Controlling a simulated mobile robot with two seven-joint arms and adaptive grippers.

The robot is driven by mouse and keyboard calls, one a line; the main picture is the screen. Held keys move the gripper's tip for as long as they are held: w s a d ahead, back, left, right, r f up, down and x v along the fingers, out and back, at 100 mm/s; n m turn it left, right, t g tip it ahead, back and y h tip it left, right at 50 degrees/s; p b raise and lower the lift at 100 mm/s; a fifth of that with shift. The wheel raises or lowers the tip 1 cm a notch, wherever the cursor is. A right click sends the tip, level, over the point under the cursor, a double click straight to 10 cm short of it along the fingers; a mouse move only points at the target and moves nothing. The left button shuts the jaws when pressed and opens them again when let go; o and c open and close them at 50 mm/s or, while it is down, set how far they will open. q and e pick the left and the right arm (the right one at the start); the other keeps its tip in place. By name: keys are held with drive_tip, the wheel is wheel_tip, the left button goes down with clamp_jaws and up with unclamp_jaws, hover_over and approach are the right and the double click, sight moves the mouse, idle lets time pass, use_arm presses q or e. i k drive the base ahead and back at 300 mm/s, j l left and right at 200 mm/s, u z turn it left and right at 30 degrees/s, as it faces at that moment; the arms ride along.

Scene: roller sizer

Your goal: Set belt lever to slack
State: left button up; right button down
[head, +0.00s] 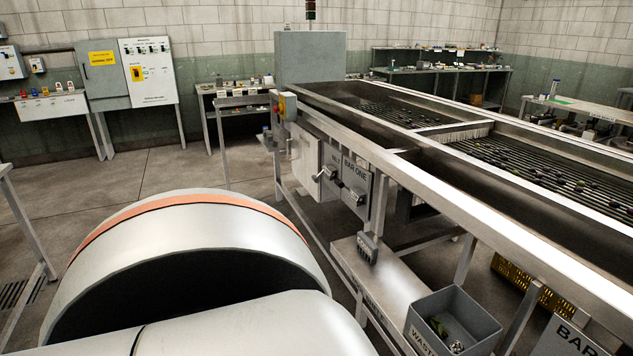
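A grey control box (331,160) hangs on the near side of the roller sizer (440,185), partly labelled with what looks like "BELT". A small dark lever (327,173) sits on its face; its exact setting is too small to read. Just right of it is a panel marked "BAR ONE" (357,180) with its own dark handle. A large white part of my own arm fills the lower left foreground, apart from the box. Neither of my grippers shows in the head view.
A grey bin marked "WASTE" (455,318) stands on a low shelf (385,280) below the sizer, with a brush-like item (367,247) behind it. A yellow crate (530,285) is under the machine. Open floor (170,165) lies left of the sizer.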

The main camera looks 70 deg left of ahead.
sight(320, 174)
drive_tip(key=u, duration=2.25)
drive_tip(key=i+j, duration=0.35)
drive_tip(key=i+j+z, duration=0.15)
drive_tip(key=i+j, duration=0.5)
drive_tip(key=j, duration=0.15)
drive_tip(key=i+j+z, duration=0.1)
drive_tip(key=i+j, duration=0.25)
drive_tip(key=i+j+z, duration=0.1)
drive_tip(key=i+j, duration=0.2)
drive_tip(key=j, duration=0.2)
drive_tip(key=i+j, duration=0.3)
drive_tip(key=j, duration=0.15)
drive_tip(key=i+j+z, duration=0.1)
drive_tip(key=i+j, duration=0.15)
drive_tip(key=j, duration=0.2)
drive_tip(key=i+j+z, duration=0.1)
drive_tip(key=i+j, duration=0.2)
drive_tip(key=j, duration=0.2)
